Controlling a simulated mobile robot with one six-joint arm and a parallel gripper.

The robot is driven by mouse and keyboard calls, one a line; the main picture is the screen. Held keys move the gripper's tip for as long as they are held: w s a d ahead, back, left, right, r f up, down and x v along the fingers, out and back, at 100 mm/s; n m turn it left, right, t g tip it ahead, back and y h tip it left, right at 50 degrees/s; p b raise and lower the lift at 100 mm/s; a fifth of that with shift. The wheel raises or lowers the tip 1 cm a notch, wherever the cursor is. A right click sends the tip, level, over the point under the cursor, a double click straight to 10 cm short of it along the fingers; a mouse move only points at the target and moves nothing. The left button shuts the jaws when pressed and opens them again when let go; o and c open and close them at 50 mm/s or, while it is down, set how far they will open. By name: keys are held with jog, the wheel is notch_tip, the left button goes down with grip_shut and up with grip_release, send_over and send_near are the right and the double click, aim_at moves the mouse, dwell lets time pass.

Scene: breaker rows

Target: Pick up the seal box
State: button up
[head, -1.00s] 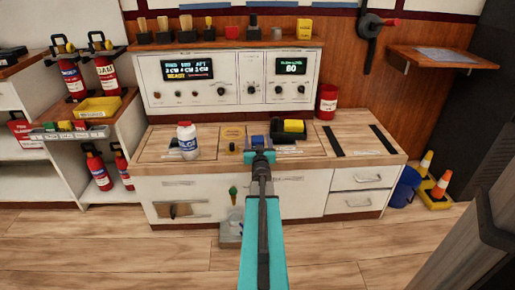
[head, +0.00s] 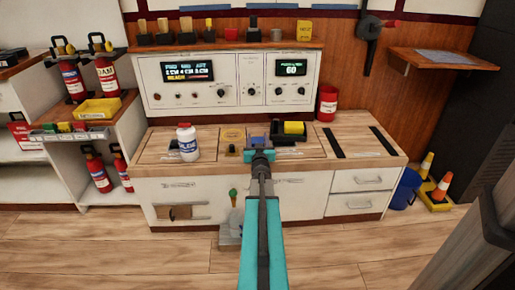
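My gripper (head: 259,153) reaches over the front of the wooden counter (head: 350,150), seen from behind. A small blue block (head: 257,141) shows just beyond its tip. I cannot tell whether the fingers touch or hold it. A yellow block (head: 294,128) sits in a black tray (head: 291,138) just right of the gripper. No label reading "seal box" is legible, so I cannot tell which item it is. My arm hides part of the counter front.
A white bottle (head: 187,142) stands left on the counter; a red canister (head: 327,103) stands at the back right. A control panel (head: 235,80) rises behind. A yellow tray (head: 97,108) sits on the left shelf. The counter's right side is mostly clear.

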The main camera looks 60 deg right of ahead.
jog(key=c, duration=0.7)
jog(key=shift+r, duration=0.15)
jog(key=shift+r+p, duration=0.35)
jog(key=shift+r, duration=0.1)
notch_tip(320, 180, up, 3)
jog(key=shift+r+p, duration=0.1)
jog(key=shift+p, duration=0.7)
jog(key=s+a+p, duration=0.1)
jog(key=s+a, duration=0.3)
jog(key=s, duration=0.1)
jog(key=s+a+p, duration=0.1)
jog(key=s+a, duration=0.1)
jog(key=s, duration=0.1)
jog(key=shift+a+r+p, duration=0.15)
jog(key=shift+a+p, duration=0.15)
jog(key=shift+a, duration=0.1)
jog(key=s+a+p, duration=0.1)
jog(key=p, duration=0.2)
jog(key=s+a+p, duration=0.1)
jog(key=p, duration=0.2)
jog(key=s+a+p, duration=0.1)
jog(key=s+p, duration=0.1)
jog(key=p, duration=0.2)
jog(key=shift+a+r, duration=0.2)
jog(key=shift+r, duration=0.05)
jog(key=shift+a, duration=0.1)
